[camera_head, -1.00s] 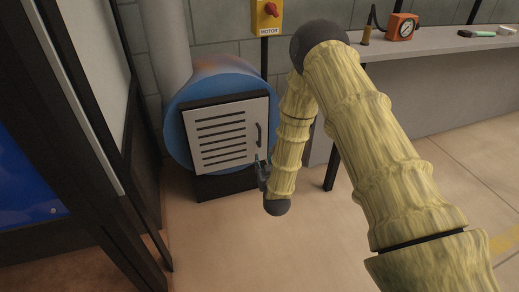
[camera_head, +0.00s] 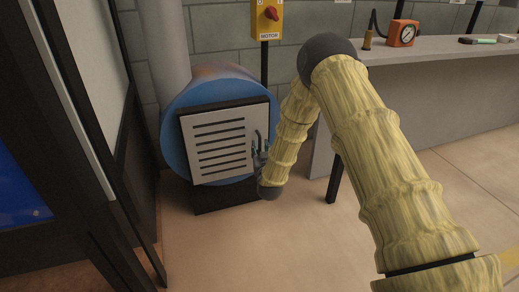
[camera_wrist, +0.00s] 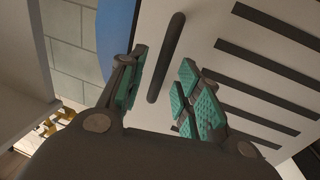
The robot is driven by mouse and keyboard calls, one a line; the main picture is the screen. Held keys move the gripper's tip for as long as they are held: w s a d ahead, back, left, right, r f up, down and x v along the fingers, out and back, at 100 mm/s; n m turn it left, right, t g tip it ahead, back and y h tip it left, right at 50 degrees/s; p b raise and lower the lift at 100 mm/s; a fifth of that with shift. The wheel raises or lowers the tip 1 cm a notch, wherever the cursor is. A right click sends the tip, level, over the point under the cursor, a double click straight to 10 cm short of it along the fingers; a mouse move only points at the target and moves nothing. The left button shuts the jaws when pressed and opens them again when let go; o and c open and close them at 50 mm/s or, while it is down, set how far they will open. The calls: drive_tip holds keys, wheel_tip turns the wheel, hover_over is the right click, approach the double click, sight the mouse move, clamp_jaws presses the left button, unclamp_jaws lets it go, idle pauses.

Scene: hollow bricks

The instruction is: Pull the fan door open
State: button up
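The fan door (camera_head: 219,144) is a white slatted panel on the front of a blue round fan housing (camera_head: 176,112); it looks shut. Its dark bar handle (camera_head: 258,140) is on the door's right side. My gripper (camera_head: 259,150) is at the handle, partly hidden by my arm. In the wrist view the gripper (camera_wrist: 158,92) is open, with teal pads on its fingers. The handle (camera_wrist: 165,58) lies between the two fingers or just beyond their tips; I cannot tell how deep. No finger visibly touches it. The door (camera_wrist: 215,60) shows behind.
A yellow motor switch box (camera_head: 265,18) with a red knob stands on a post behind the fan. A grey bench (camera_head: 440,75) with an orange gauge (camera_head: 402,33) is at the right. A dark frame (camera_head: 75,150) stands close on the left. The floor before the fan is clear.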

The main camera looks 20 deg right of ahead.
drive_tip(key=shift+w+d+b, duration=0.2)
drive_tip(key=shift+w+b, duration=0.1)
drive_tip(key=shift+w, duration=0.85)
clamp_jaws()
